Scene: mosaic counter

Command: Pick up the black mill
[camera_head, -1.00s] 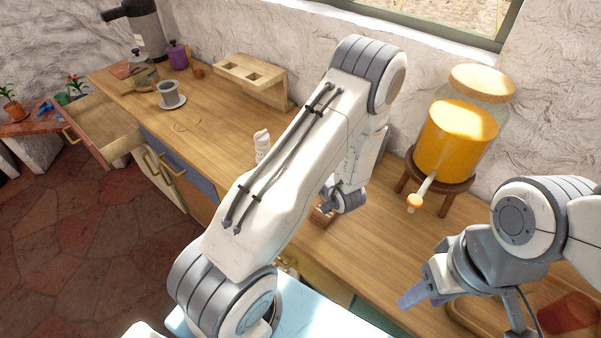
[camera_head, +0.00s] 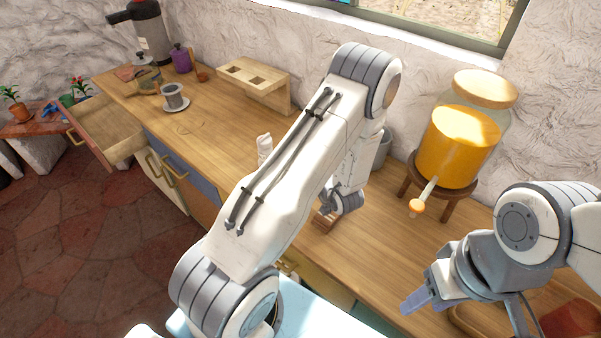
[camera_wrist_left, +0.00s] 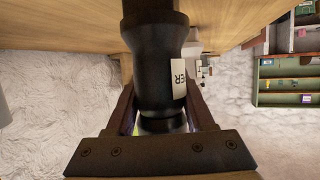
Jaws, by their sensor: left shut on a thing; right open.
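The black mill (camera_wrist_left: 158,62) fills the middle of the left wrist view, with a white label on its side that ends in "ER". My left gripper (camera_wrist_left: 160,118) is shut on the mill, with a finger on each side of it. In the head view my left arm hides the mill and the left fingertips. My right gripper (camera_head: 418,298) is open and empty over the front right of the counter.
The wooden counter (camera_head: 225,125) holds a drink dispenser (camera_head: 459,145) on a stand, a wooden rack (camera_head: 254,82), a white bottle (camera_head: 264,148) and a dripper on a saucer (camera_head: 174,97). A red object (camera_head: 570,320) lies at the lower right. An open drawer (camera_head: 105,130) juts out at left.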

